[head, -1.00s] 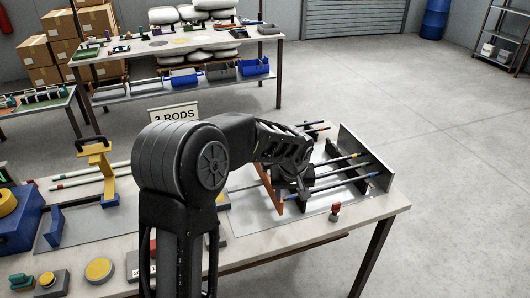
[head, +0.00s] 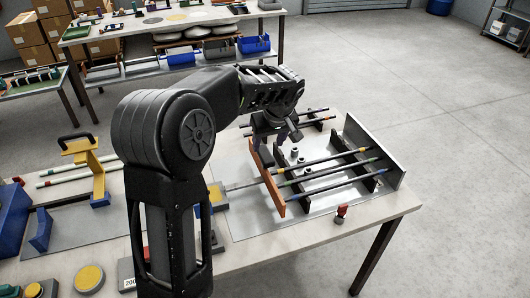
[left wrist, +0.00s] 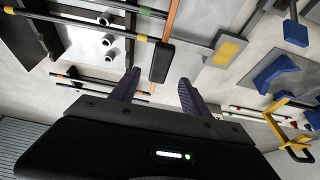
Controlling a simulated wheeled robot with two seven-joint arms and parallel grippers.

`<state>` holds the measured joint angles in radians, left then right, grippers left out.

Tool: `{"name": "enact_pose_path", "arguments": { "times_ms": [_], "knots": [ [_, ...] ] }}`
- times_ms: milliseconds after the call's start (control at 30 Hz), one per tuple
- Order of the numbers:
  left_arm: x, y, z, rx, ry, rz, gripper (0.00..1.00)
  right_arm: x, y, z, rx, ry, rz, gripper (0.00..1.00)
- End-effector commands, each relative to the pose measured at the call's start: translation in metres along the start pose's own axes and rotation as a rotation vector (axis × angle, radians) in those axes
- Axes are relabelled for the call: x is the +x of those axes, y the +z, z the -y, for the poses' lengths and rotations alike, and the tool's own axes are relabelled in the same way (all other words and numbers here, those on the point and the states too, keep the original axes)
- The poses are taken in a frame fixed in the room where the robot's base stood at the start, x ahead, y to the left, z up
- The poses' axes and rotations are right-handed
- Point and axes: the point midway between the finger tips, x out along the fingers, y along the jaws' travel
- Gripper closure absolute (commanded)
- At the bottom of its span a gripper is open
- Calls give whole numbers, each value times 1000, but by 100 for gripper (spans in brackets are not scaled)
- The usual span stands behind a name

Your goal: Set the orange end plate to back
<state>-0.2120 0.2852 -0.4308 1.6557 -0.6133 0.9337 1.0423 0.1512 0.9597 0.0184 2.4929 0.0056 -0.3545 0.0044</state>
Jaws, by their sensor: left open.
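The orange end plate (head: 266,180) stands upright across the left ends of the rods on the grey fixture. In the left wrist view it is a thin orange strip (left wrist: 172,20) with a black block (left wrist: 161,62) at its near end. My left gripper (head: 277,137) is open and empty, at the far end of the plate in the head view. In the left wrist view its two dark fingers (left wrist: 156,91) are spread, with the black block between and beyond them. I cannot tell the exact gap. My right gripper is not in view.
Black-banded rods (head: 325,164) run from the plate through a dark support to the grey end wall (head: 372,150). Small metal posts (head: 296,158) stand between the rods. A red-topped piece (head: 341,212) is near the front edge. A yellow handled bracket (head: 96,168) stands left.

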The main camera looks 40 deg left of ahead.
Motion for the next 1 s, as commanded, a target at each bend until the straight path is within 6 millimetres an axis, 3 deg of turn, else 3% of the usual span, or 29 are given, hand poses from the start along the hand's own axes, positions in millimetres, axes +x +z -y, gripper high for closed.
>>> {"name": "enact_pose_path", "arguments": {
  "times_ms": [533, 900, 1000],
  "knots": [
    [68, 0, 0, 1, -2, 1, 45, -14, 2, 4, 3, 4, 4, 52],
    [76, 0, 0, 1, 1, 0, 45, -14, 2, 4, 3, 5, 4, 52],
    [76, 0, 0, 1, 1, 0, 54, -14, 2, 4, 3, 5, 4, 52]
  ]
}}
